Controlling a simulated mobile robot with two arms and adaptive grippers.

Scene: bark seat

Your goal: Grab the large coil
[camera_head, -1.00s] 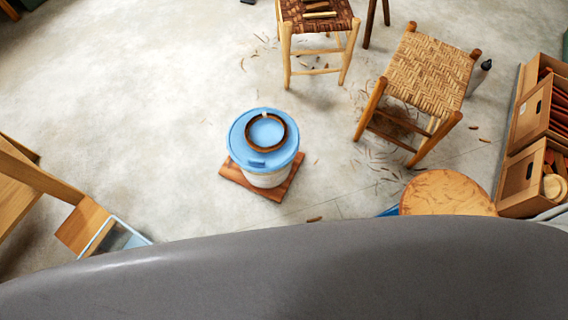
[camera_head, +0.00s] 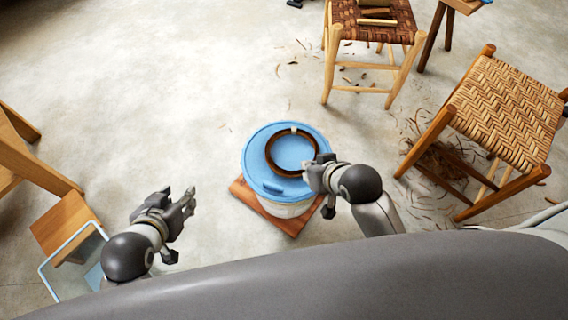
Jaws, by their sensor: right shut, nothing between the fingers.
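A dark brown ring-shaped coil (camera_head: 270,160) lies flat on the blue lid (camera_head: 257,172) of a white bucket (camera_head: 287,209). A small pale tie shows at the coil's top edge. My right gripper (camera_head: 312,174) is shut and empty, over the right edge of the lid, just right of the coil in the picture. It hides part of the lid's rim; I cannot tell its height above the lid. My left gripper (camera_head: 190,200) is left of the bucket, apart from it and from the coil.
The bucket stands on a reddish board (camera_head: 243,192). A woven-seat stool (camera_head: 508,112) stands on the right; a darker stool (camera_head: 375,25) with pale pieces on it is behind. Wooden furniture (camera_head: 65,228) and a clear bin (camera_head: 85,262) are at left.

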